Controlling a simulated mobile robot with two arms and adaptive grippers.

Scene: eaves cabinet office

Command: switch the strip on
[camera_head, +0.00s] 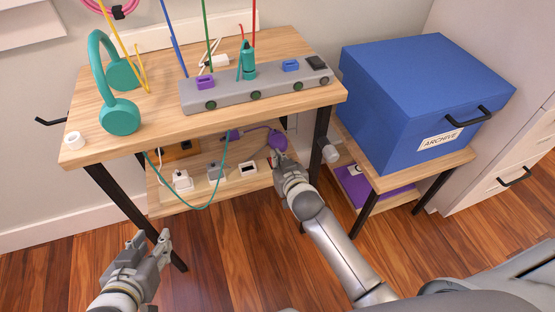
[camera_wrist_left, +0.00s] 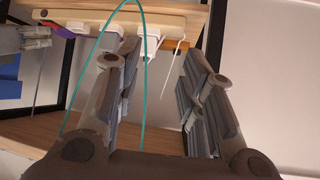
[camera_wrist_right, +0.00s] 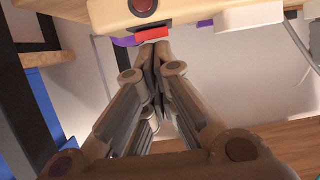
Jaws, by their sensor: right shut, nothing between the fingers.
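The strip (camera_wrist_right: 190,12) is a pale beige bar across the top of the right wrist view. A red switch (camera_wrist_right: 153,34) shows on its edge, with a dark red round part (camera_wrist_right: 143,7) beside it. My right gripper (camera_wrist_right: 155,52) is shut and empty, with its tips right at the red switch; I cannot tell whether they touch. In the head view, my right gripper (camera_head: 277,160) reaches the right end of the lower shelf and hides that end of the strip. The strip also shows in the left wrist view (camera_wrist_left: 100,20). My left gripper (camera_head: 152,252) is open and empty, in front of the desk.
White (camera_head: 182,181) and grey plugs (camera_head: 215,173) stand along the lower shelf, with a teal cable (camera_head: 209,205) hanging in front. A purple plug (camera_head: 277,139) is close to my right gripper. A dark desk leg (camera_head: 319,143) stands right of it. A blue archive box (camera_head: 400,120) is further right.

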